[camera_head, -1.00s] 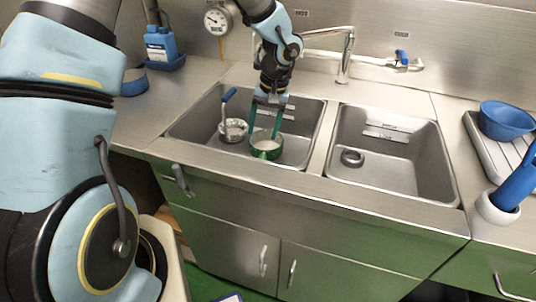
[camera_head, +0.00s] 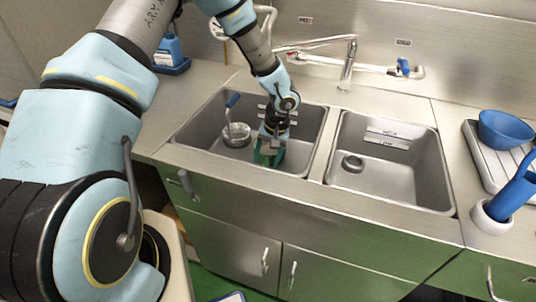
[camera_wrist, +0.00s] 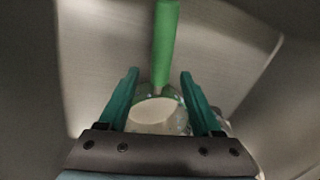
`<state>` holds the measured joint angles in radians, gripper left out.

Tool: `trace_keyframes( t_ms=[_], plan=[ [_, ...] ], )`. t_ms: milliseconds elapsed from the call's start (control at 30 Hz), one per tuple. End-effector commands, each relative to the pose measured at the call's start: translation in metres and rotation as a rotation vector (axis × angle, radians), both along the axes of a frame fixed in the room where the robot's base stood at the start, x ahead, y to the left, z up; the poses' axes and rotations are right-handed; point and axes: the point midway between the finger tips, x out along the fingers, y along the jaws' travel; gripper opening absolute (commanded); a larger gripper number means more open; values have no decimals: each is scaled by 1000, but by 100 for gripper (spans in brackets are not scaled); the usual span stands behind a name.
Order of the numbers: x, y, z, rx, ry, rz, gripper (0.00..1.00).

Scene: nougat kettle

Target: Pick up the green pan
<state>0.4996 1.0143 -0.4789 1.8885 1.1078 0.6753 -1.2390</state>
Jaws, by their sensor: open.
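The green pan is in the left sink basin (camera_head: 195,130). In the wrist view its green handle (camera_wrist: 165,45) rises between my fingers, with a pale round interior (camera_wrist: 155,112) below it. My gripper (camera_wrist: 159,73) is open, one teal finger on each side of the handle, with gaps on both sides. In the head view my gripper (camera_head: 269,155) is low in the left basin and hides most of the pan. I cannot tell there which green parts are pan and which are fingers.
A metal pan with a blue handle (camera_head: 232,100) stands just left of my gripper in the same basin. The basin's front rim and the divider are close by. The right basin (camera_head: 385,180) is empty apart from its drain. A faucet (camera_head: 347,65) stands behind.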

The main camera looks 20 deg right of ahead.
Motion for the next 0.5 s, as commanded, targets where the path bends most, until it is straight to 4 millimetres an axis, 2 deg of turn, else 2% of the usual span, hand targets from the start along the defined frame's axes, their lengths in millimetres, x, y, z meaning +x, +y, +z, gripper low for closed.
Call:
trace_keyframes(
  t_ms=[133,367,500],
  plan=[
    [1,2,-9,0,0,-1,66],
    [1,2,-10,0,-1,-1,66],
    [1,2,-10,0,-1,-1,50]
  ],
)
